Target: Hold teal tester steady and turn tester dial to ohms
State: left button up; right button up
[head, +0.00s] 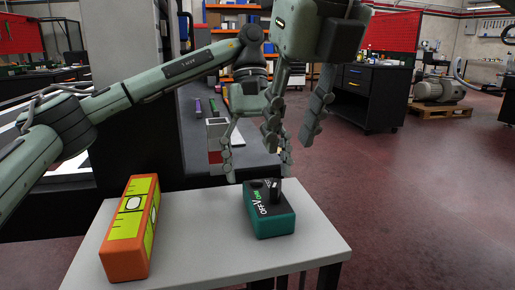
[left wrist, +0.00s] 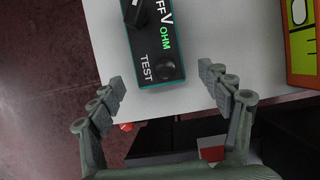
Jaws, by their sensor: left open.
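The teal tester (head: 270,222) lies on the small light table, with its black top facing up. OFF, V, a green OHM and TEST are printed on top, with a round black button (left wrist: 165,70) by TEST. I cannot tell which label the dial points at. My left gripper (head: 258,172) is open above the tester, fingers spread and empty, apart from it in the left wrist view.
An orange and yellow block (head: 128,228) lies on the light table (head: 200,240), left of the tester. Bare tabletop separates them. A dark bench (head: 250,155) with small items stands behind. Open red floor (head: 410,200) lies to the right.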

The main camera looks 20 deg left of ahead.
aim_at(260, 182)
pick_arm(q)
jog(key=shift+x, duration=1.55)
jog(key=shift+c, duration=0.3)
